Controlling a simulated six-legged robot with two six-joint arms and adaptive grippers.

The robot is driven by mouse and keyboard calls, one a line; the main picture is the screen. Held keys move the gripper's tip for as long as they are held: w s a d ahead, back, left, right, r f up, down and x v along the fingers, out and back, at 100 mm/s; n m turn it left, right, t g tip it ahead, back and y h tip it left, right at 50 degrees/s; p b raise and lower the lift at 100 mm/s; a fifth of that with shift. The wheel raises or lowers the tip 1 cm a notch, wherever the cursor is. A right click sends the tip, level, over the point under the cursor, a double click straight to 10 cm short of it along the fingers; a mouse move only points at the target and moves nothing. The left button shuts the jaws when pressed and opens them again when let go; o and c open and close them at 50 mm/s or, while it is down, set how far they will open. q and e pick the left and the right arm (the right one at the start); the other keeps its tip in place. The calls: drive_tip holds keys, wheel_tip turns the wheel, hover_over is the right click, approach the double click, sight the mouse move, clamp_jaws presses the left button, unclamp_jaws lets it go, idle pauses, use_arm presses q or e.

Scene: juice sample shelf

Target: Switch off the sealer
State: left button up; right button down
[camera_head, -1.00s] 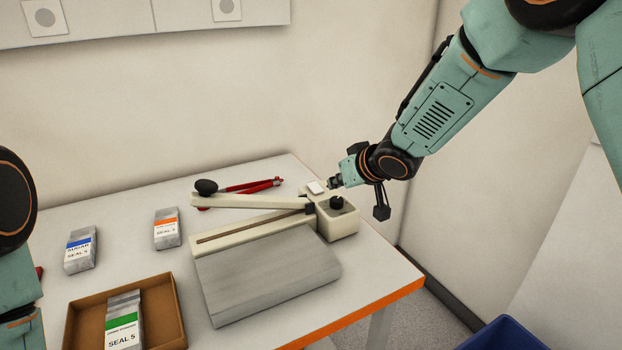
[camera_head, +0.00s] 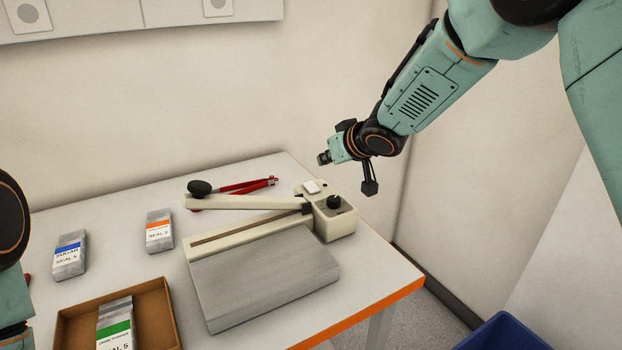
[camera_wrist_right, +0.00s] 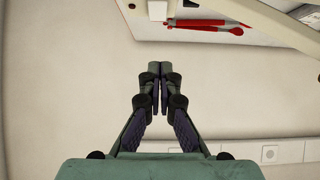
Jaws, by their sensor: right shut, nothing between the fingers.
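The sealer (camera_head: 336,222) is a cream bar device with a black knob (camera_head: 334,202) and a white rocker switch (camera_head: 311,187) at its right end. Its hinged arm (camera_head: 245,203), with a black ball at the left end, is raised above the base bar. I cannot tell the switch's position. My right gripper (camera_head: 324,158) is above and slightly behind the switch, apart from it. In the right wrist view its fingers (camera_wrist_right: 160,70) are together with nothing between them. My left gripper is out of view; only part of that arm shows at the left edge.
A grey plate (camera_head: 265,280) lies in front of the sealer, and a red-handled tool (camera_head: 245,186) behind it. A brown tray (camera_head: 162,300) holds green-labelled pouches. A blue bin (camera_head: 503,332) is lower right.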

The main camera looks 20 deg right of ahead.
drive_tip(key=p, duration=0.1)
hover_over(311, 188)
drive_tip(key=s, duration=0.1)
drive_tip(key=f, duration=0.4)
drive_tip(key=shift+d+f, duration=0.25)
drive_tip(key=shift+f, duration=0.1)
drive_tip(key=f, duration=0.1)
drive_tip(key=f+b, duration=0.1)
drive_tip(key=f, duration=0.1)
drive_tip(key=shift+w+a+f, duration=0.2)
drive_tip(key=shift+w+a, duration=0.1)
drive_tip(key=shift+w+d+f, duration=0.1)
drive_tip(key=shift+d+f, duration=0.1)
drive_tip(key=shift+f, duration=0.2)
drive_tip(key=shift+a, duration=0.2)
drive_tip(key=shift+w+d+p, duration=0.1)
drive_tip(key=shift+p, duration=0.25)
drive_tip(key=shift+f, duration=0.2)
